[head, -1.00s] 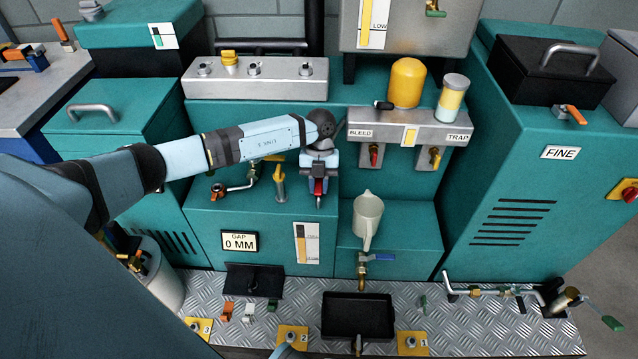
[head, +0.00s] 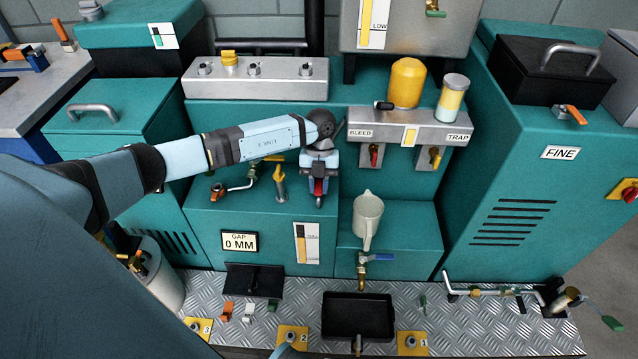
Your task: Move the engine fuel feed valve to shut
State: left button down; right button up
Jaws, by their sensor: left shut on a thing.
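My left gripper (head: 318,199) points down over the right part of the teal engine block's top (head: 260,207). Its jaws are shut on a small red part, which the fingers and wrist mostly hide. No label marks which valve is the engine fuel feed valve, and I cannot tell whether this red part is its handle. To the left on the same top are a silver pipe (head: 240,186) with an orange handle (head: 217,190) and a yellow lever (head: 279,178). My right gripper is not in view.
A beige jug (head: 368,213) stands right of the gripper, above a blue-handled tap (head: 378,257) and a black tray (head: 357,331). Behind are the BLEED and TRAP valves (head: 374,155) under a metal shelf (head: 440,127). My left arm crosses above the block's left part.

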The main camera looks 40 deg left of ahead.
pick_arm(q)
jog(key=shift+d+r+p, duration=0.15)
jog(key=shift+p, duration=0.25)
jog(key=shift+w+d+n+p, duration=0.3)
jog(key=shift+n+p, duration=0.55)
jog(key=shift+n, duration=0.15)
jog(key=shift+w+d+n+t+h+p, duration=0.25)
jog(key=shift+n+t+h+p, duration=0.2)
jog(key=shift+n, duration=0.15)
jog(key=shift+f, duration=0.2)
jog(key=shift+r, duration=0.1)
